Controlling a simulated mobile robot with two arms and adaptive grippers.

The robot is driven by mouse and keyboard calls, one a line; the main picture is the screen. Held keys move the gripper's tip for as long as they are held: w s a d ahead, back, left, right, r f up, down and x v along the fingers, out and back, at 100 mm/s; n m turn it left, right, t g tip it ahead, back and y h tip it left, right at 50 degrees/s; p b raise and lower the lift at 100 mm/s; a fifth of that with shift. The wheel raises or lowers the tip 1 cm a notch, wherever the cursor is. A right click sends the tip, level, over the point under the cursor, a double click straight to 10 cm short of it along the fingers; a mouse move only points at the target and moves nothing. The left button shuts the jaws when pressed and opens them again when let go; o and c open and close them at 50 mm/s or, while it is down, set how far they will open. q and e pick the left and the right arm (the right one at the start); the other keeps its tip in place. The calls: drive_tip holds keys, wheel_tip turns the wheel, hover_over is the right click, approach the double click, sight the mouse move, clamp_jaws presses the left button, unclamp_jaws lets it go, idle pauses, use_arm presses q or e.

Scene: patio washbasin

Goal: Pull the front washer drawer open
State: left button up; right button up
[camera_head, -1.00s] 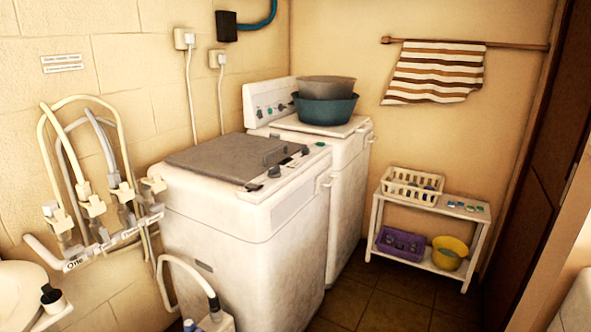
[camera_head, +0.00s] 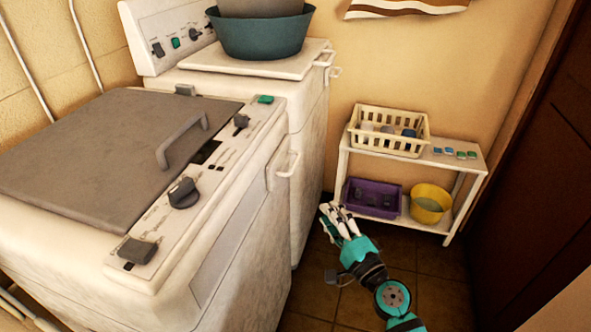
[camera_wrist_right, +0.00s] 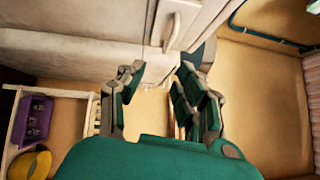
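The front washer (camera_head: 240,225) stands at the left in the head view, with a grey lid and a control panel. Its drawer front (camera_head: 228,255) looks closed, flush with the washer's side. A small white drawer handle (camera_head: 289,166) sticks out near the top of that side. My right gripper (camera_head: 334,212) is to the right of the washer and lower than the handle, apart from it. In the right wrist view my right gripper (camera_wrist_right: 160,78) has its fingers spread with nothing between them. A white handle (camera_wrist_right: 178,28) shows beyond the fingertips. My left gripper is out of view.
A second washer (camera_head: 312,120) stands behind, with a teal basin (camera_head: 260,36) on top. A white shelf (camera_head: 455,172) against the back wall holds a basket (camera_head: 388,146), a purple crate (camera_head: 370,206) and a yellow bucket (camera_head: 430,203). A dark door (camera_head: 535,170) is at the right.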

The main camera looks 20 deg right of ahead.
drive_tip(key=w+r, duration=0.1)
drive_tip(key=r, duration=0.1)
drive_tip(key=p, duration=0.2)
approach(295, 162)
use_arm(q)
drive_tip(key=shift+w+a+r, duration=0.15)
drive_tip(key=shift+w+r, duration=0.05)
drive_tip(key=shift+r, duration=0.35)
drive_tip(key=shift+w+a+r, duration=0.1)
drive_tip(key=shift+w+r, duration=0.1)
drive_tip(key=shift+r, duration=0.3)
use_arm(e)
drive_tip(key=shift+y, duration=0.3)
drive_tip(key=x, duration=0.9)
drive_tip(key=shift+w+f, duration=0.3)
drive_tip(key=shift+w, duration=0.15)
drive_tip(key=shift+d, duration=0.1)
drive_tip(key=shift+c, duration=0.2)
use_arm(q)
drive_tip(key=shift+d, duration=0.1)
use_arm(e)
clamp_jaws()
drive_tip(key=shift+f, duration=0.1)
